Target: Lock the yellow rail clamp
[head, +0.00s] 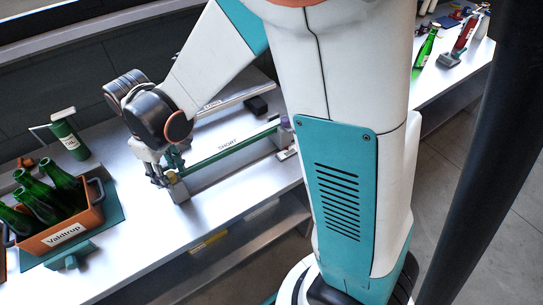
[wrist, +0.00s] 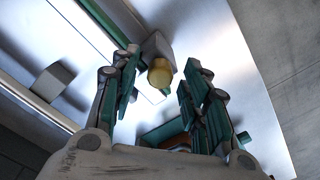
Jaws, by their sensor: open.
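The yellow rail clamp (wrist: 160,73) shows in the wrist view as a rounded yellow knob on a grey block (wrist: 157,46). The block sits at the end of a green-edged rail. My gripper (wrist: 158,80) is open, with one finger on each side of the knob's near end; I see no firm contact. In the head view my gripper (head: 160,176) points down at the near left end of the green rail (head: 232,147) marked SHORT. The clamp is largely hidden there by my fingers. Whether it is locked cannot be told.
A second rail (head: 222,102) marked LONG lies behind, with a dark block (head: 256,106) near it. An orange crate (head: 66,236) of green bottles stands at the left, with a green device (head: 68,140) behind it.

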